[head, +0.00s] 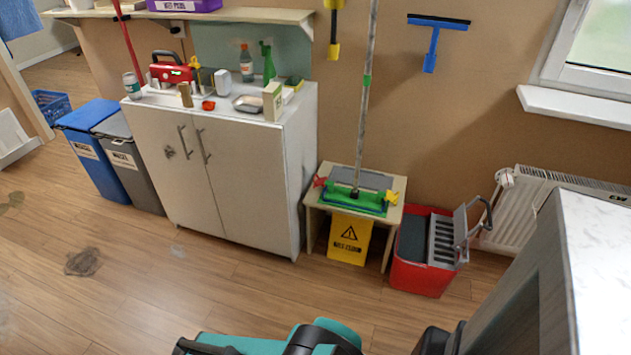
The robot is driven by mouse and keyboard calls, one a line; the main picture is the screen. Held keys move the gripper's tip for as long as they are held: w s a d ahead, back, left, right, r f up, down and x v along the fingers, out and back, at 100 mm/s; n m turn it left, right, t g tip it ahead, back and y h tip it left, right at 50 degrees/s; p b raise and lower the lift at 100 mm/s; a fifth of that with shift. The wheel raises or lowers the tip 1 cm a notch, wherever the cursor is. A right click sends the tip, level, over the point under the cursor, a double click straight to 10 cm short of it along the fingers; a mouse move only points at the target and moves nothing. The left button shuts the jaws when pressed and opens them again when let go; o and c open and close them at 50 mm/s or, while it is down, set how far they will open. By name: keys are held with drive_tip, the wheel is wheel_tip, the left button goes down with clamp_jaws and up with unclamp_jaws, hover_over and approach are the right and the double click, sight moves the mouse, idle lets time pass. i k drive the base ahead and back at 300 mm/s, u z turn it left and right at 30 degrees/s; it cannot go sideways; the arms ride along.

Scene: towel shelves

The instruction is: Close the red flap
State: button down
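I cannot make out a red flap for certain. A red bucket (418,279) stands on the floor right of the small wooden table, with a grey slotted part (446,240) raised at its right side. A small red case (172,73) with a dark handle sits on top of the white cabinet; its details are too small to tell. Teal and black parts of my arm show at the bottom edge, well short of these things. My gripper's fingers are not in view.
The white cabinet (220,185) has its doors shut. Blue (95,150) and grey (130,165) bins stand left of it. A wooden table (313,196) holds a green mop head. A pale-topped unit (600,260) is close at right. The floor in front is mostly clear.

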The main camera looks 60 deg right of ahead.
sight(321, 181)
drive_tip(key=u, duration=0.1)
drive_tip(key=k, duration=1.2)
drive_tip(key=z, duration=0.45)
drive_tip(key=i, duration=1.35)
drive_tip(key=u, duration=0.05)
